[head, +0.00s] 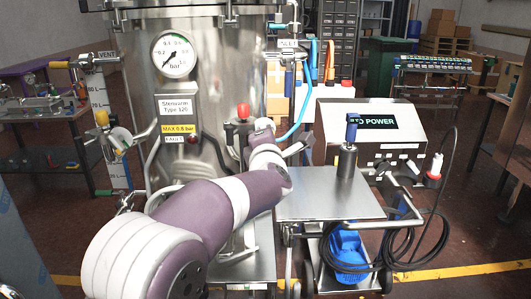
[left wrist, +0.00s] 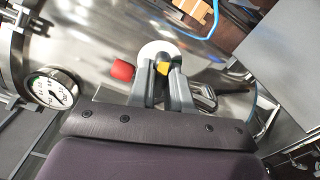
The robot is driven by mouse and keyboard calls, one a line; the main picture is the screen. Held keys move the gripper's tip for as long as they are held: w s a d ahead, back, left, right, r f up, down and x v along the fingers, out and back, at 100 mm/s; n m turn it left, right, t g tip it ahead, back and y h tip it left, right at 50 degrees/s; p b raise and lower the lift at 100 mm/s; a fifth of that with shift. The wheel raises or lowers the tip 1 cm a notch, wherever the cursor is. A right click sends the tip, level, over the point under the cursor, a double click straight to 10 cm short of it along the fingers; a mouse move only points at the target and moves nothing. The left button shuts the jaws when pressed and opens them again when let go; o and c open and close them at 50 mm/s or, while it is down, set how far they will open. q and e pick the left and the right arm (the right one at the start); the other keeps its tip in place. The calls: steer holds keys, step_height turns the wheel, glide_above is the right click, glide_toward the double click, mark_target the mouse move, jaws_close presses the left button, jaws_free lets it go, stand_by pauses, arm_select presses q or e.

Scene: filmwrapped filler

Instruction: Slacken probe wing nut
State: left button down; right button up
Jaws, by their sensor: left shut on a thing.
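My left gripper (left wrist: 163,78) has its two grey fingers closed around a small yellow and dark piece (left wrist: 162,68), which I take for the probe wing nut. A white round part (left wrist: 158,49) sits just beyond the fingertips. In the head view my purple and white left arm reaches to the front of the steel vessel (head: 215,110), and its wrist hides most of the fingers and the nut. A red knob (left wrist: 122,69) is beside the fingers, and it shows in the head view (head: 243,110) too. My right gripper is not in view.
A pressure gauge (head: 174,55) and label plate are on the vessel. A steel cart top (head: 325,195) with a blue-topped post (head: 349,140) stands at the right, with a control box (head: 375,125), black cables and a blue pump (head: 345,250) nearby. A blue hose (head: 300,105) hangs behind.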

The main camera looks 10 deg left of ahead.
arm_select(q)
steer(key=shift+r+n+b, duration=0.1)
steer(key=shift+n+b, duration=4.15)
steer(key=shift+n, duration=1.25)
steer(key=shift+a, duration=0.1)
steer(key=c, duration=1.1)
jaws_free()
steer(key=shift+o, duration=0.2)
steer(key=shift+s, duration=0.1)
